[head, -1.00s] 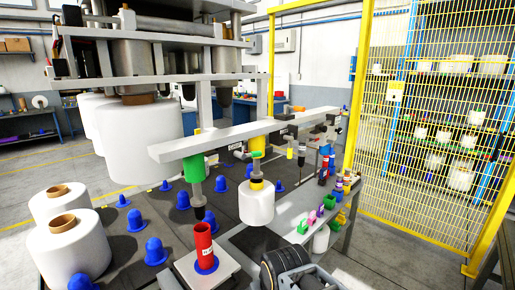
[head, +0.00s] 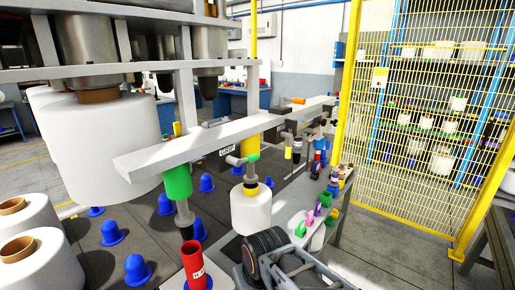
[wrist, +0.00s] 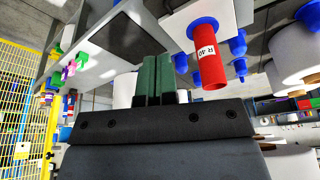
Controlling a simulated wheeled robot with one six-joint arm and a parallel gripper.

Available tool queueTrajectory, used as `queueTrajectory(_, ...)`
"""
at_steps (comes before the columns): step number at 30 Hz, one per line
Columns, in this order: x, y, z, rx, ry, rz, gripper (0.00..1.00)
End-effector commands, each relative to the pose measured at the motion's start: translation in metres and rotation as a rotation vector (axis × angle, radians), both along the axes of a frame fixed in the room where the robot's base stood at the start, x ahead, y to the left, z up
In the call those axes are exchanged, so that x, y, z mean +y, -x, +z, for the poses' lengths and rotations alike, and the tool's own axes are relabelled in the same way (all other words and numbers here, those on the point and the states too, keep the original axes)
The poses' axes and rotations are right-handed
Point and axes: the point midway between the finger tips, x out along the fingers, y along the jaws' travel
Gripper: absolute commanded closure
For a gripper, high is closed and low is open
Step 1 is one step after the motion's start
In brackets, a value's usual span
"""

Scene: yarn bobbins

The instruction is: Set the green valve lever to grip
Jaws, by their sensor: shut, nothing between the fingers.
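The green valve lever (head: 253,157) shows in the head view as a small green handle on a grey cylindrical fitting under the pale beam. A dark label reading GRIP (head: 227,151) hangs at the beam just left of it. I cannot tell which setting the lever is at. My gripper (wrist: 157,78) shows in the wrist view with its two dark green fingers together, nothing between them. The lever does not show in the wrist view. In the head view my arm's dark parts are at the bottom middle, below and apart from the lever; the fingertips cannot be made out there.
The long pale beam (head: 205,140) carries a green cylinder (head: 177,181) above a red tube (head: 193,262). A white bobbin (head: 250,210) hangs below the lever. Large white bobbins stand at left. A yellow mesh fence (head: 425,110) closes off the right; grey floor lies before it.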

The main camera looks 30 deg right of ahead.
Motion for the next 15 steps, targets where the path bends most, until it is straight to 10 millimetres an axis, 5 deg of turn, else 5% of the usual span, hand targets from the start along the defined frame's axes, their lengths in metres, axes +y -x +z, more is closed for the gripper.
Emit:
queueTrajectory(5,-0.005,-0.015,0.023,-0.004,-0.040,-0.012,1.00)
queueTrajectory(11,-0.039,-0.073,0.113,-0.080,-0.204,0.003,1.00)
queueTrajectory(15,-0.079,-0.109,0.186,-0.218,-0.303,0.078,1.00)
